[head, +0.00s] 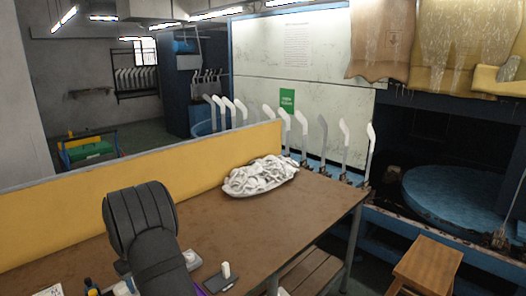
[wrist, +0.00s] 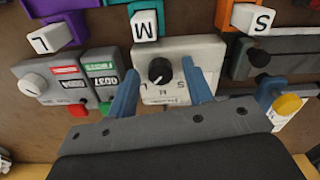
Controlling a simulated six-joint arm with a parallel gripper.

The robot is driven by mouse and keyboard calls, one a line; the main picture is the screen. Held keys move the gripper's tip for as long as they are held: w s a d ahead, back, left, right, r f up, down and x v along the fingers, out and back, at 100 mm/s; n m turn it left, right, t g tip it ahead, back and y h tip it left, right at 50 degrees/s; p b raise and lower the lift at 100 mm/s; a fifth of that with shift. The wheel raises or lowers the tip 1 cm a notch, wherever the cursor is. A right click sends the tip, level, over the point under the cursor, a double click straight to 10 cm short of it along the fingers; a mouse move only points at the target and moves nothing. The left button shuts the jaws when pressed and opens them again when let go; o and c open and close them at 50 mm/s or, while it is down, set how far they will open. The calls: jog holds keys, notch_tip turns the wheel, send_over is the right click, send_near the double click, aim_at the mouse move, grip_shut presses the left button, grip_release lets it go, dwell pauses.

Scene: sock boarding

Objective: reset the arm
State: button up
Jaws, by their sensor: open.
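My gripper (wrist: 160,82) is open in the wrist view. Its two blue fingers stand apart, one on each side of a black knob (wrist: 160,70) on a light grey control box (wrist: 180,58). Nothing shows held between them; whether the fingers touch the box or knob I cannot tell. In the head view my dark arm (head: 142,225) rises over the near left part of the brown table (head: 205,222). The gripper itself is hidden there.
Blocks lettered L (wrist: 45,42), M (wrist: 145,25) and S (wrist: 258,20) lie beyond the fingers. A box with a white knob (wrist: 33,85) sits left. A white sock pile (head: 260,176) lies by the yellow partition (head: 150,178). A wooden stool (head: 428,265) stands right.

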jog(key=n, duration=0.8)
dwell(0.4)
jog(key=shift+o, duration=0.2)
jog(key=o, duration=1.1)
jog(key=s+a+r+m+t+y, duration=0.1)
jog(key=s+a+r+m, duration=0.2)
jog(key=r, duration=0.5)
jog(key=s+a+r+m+t+y, duration=0.1)
jog(key=s+r+m, duration=0.35)
jog(key=r, duration=0.35)
jog(key=s+a+r+m+t+y, duration=0.1)
jog(key=s+a+r+m, duration=0.1)
jog(key=s+r, duration=0.45)
jog(key=shift+m, duration=0.25)
jog(key=x, duration=0.3)
jog(key=w+x, duration=0.1)
jog(key=x, duration=0.4)
jog(key=shift+w+a, duration=0.5)
jog(key=shift+a, duration=0.05)
jog(key=shift+r, duration=0.1)
